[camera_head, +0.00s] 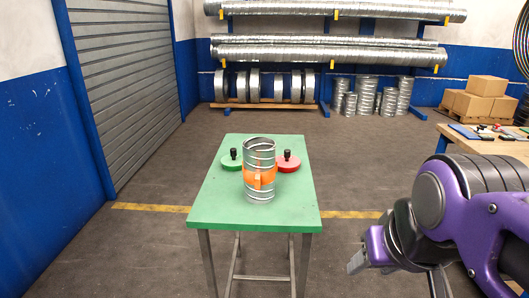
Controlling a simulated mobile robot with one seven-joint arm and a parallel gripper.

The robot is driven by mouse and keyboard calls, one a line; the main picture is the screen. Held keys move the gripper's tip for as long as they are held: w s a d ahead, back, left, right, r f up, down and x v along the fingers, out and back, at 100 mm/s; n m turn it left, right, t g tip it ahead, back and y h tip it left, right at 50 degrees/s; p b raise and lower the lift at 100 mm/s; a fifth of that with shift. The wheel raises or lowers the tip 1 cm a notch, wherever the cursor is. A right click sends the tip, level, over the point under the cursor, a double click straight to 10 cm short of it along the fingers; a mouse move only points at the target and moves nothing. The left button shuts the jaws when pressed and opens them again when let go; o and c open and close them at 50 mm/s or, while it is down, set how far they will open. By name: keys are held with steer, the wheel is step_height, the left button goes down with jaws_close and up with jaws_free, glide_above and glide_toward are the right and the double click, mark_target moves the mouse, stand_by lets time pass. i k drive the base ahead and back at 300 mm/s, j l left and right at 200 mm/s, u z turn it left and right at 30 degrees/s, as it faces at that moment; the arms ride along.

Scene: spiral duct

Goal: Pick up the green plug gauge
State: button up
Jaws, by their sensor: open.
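The green plug gauge (231,161) is a flat green disc with a black knob on top. It sits on the green-topped table (215,208), left of the metal spiral duct piece, which partly overlaps its right edge in this view. My gripper (357,262) is at the lower right, out past the table's right side and well apart from the gauge. It is open and nothing shows between its fingers, though the view of them is small and partly hidden by its own body.
A wooden workbench (493,146) with tools stands at the right. The table's front and left corner are bare.

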mark_target(233, 161)
steer(key=j+u, duration=0.35)
steer(key=i+j+u, duration=0.2)
steer(key=j+u, duration=0.2)
steer(key=i+j+u, duration=0.15)
steer(key=j+u, duration=0.2)
steer(key=i+j+u, duration=0.5)
steer(key=j+u, duration=0.25)
steer(key=i+j+u, duration=0.1)
steer(key=i+j, duration=0.15)
steer(key=i, duration=0.15)
steer(key=i+j+u, duration=0.1)
steer(key=i, duration=0.35)
steer(key=i+z, duration=0.2)
steer(key=z, duration=0.2)
steer(key=i+z, duration=0.2)
steer(key=z, duration=0.15)
steer(key=i+j+z, duration=0.15)
steer(key=z, duration=0.25)
steer(key=i+l+z, duration=0.1)
steer(key=i+z, duration=0.8)
